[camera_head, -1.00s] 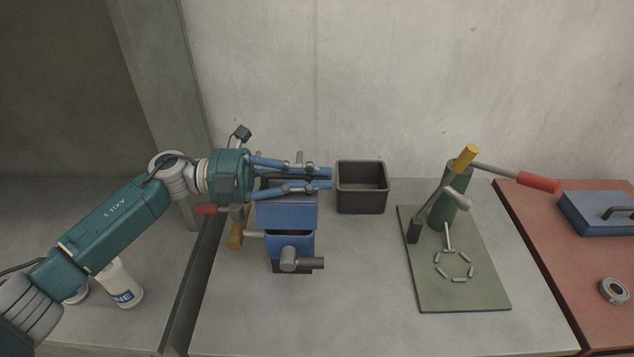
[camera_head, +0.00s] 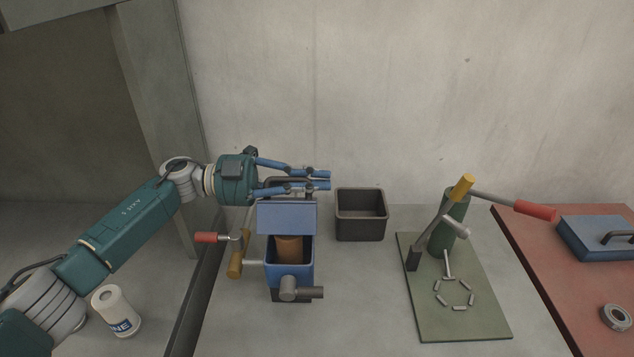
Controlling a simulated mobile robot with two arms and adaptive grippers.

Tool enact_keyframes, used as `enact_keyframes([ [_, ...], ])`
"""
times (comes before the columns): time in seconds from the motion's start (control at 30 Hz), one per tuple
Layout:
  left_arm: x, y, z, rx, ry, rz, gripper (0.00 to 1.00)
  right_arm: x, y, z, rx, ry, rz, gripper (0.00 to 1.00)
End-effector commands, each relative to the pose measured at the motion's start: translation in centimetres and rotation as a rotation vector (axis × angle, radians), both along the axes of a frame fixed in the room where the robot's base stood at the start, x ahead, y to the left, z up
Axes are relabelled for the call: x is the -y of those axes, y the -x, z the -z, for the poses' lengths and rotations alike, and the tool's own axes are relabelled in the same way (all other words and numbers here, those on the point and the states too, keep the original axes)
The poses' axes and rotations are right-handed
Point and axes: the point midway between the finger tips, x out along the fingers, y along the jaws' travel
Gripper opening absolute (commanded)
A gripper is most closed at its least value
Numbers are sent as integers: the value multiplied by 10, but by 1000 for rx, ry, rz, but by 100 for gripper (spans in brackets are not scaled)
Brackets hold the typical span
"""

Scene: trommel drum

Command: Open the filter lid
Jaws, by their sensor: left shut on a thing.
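The blue filter box (camera_head: 290,262) stands on the grey table, with a grey spout low on its front. Its blue lid (camera_head: 287,217) is tilted up at the back, and a brown cylinder (camera_head: 289,248) shows inside the opening. My left gripper (camera_head: 328,181) reaches over the raised lid from the left. Its blue fingers are closed around what looks like the dark handle on the lid; the exact contact is partly hidden by the fingers. My right gripper is not in view.
A red-handled crank (camera_head: 206,237) and a yellow handle (camera_head: 235,264) stick out left of the box. An empty dark bin (camera_head: 361,234) stands close on the right. A lever press on a green plate (camera_head: 480,325) is farther right. A white bottle (camera_head: 117,313) stands at left.

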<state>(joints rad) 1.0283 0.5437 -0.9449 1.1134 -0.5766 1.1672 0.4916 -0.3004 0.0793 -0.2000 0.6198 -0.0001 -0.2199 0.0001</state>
Motion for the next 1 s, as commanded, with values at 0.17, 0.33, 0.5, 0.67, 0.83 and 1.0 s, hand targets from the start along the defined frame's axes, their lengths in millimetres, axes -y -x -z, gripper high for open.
enact_keyframes([
  [0.17, -3, -3, -2, 5, 2, -11, 0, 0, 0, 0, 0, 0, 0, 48],
  [0.33, -2, -3, -2, 5, 1, -10, 30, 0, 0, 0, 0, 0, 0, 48],
  [0.5, -1, -2, -1, 3, 1, -6, 30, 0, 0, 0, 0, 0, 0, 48],
  [0.67, -1, -1, -3, 4, 1, -4, 30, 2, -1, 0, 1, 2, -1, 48],
  [0.83, -2, -1, -26, 8, 1, -4, 30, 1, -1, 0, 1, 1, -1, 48],
  [1.0, -3, -2, -60, 8, 0, -5, 30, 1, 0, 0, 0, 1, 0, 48],
])
